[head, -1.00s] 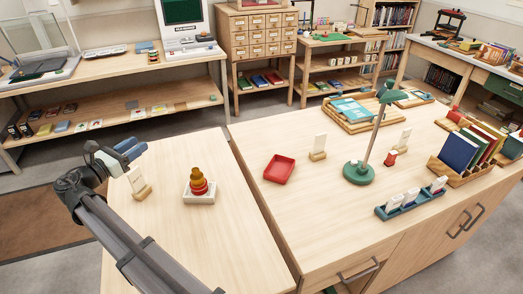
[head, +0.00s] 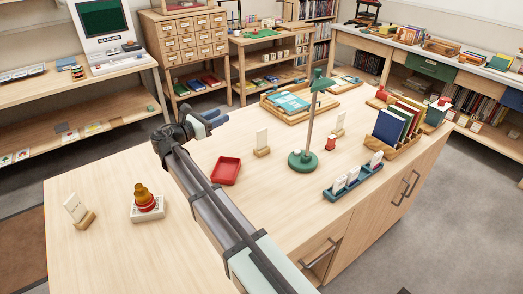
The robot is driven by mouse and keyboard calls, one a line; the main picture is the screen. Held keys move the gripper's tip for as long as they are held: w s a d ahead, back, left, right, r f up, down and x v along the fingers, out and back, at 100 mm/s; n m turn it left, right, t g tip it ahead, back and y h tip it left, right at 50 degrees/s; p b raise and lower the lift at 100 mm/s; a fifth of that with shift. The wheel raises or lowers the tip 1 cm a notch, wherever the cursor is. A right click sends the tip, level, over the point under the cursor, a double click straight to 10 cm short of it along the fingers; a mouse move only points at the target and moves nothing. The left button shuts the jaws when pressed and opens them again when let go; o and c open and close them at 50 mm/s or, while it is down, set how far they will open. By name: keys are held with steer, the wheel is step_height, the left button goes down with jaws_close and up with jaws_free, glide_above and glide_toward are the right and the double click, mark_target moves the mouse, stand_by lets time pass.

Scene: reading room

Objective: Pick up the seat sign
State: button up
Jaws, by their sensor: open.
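White upright cards in wooden bases look like seat signs; I cannot tell which one the task means. One card sign (head: 262,142) stands right of the red tray, one (head: 339,124) stands behind the green lamp, and one (head: 75,209) stands on the left end of the near table. My gripper (head: 216,118) is open and appears empty, above the table beyond the red tray and left of the middle card sign. Its blue fingers point right, apart from that sign.
A red tray (head: 225,171) lies near my arm. A green lamp (head: 302,160) stands right of the middle sign, with a blue card rack (head: 353,180) and a book rack (head: 400,144) farther right. A stacked orange-red object (head: 144,198) sits at left.

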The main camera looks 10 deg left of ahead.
steer(key=w+d+h, duration=0.1)
steer(key=w+d, duration=0.1)
steer(key=d, duration=0.3)
glide_toward(265, 128)
steer(key=shift+m+g, duration=0.4)
steer(key=shift+x, duration=5.15)
steer(key=shift+w+a+r, duration=0.1)
jaws_close()
